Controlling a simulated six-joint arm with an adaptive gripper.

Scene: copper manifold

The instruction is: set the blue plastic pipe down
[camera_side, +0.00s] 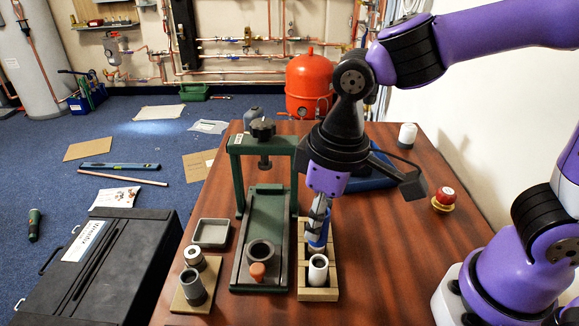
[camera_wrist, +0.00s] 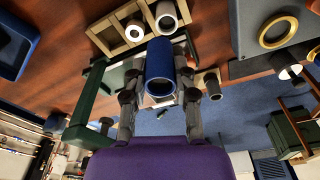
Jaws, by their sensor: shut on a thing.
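The blue plastic pipe (camera_side: 318,243) is upright at the rear part of a slotted wooden rack (camera_side: 318,294). My gripper (camera_side: 319,215) is above the rack, pointing down, shut on the pipe's upper part. In the wrist view the blue pipe (camera_wrist: 160,62) is between the two fingers of my gripper (camera_wrist: 160,92). The pipe's lower end is partly hidden by the rack and the white pipe, so I cannot tell whether it touches the bottom. A white pipe (camera_side: 318,270) stands in the rack's front part.
Left of the rack is a green press (camera_side: 237,175) with a dark ring (camera_side: 262,251) and an orange piece (camera_side: 257,271). Further left are a grey tray (camera_side: 212,233) and a wooden block (camera_side: 181,301) with two pipe pieces. A red button (camera_side: 444,196) is at right; table around it is clear.

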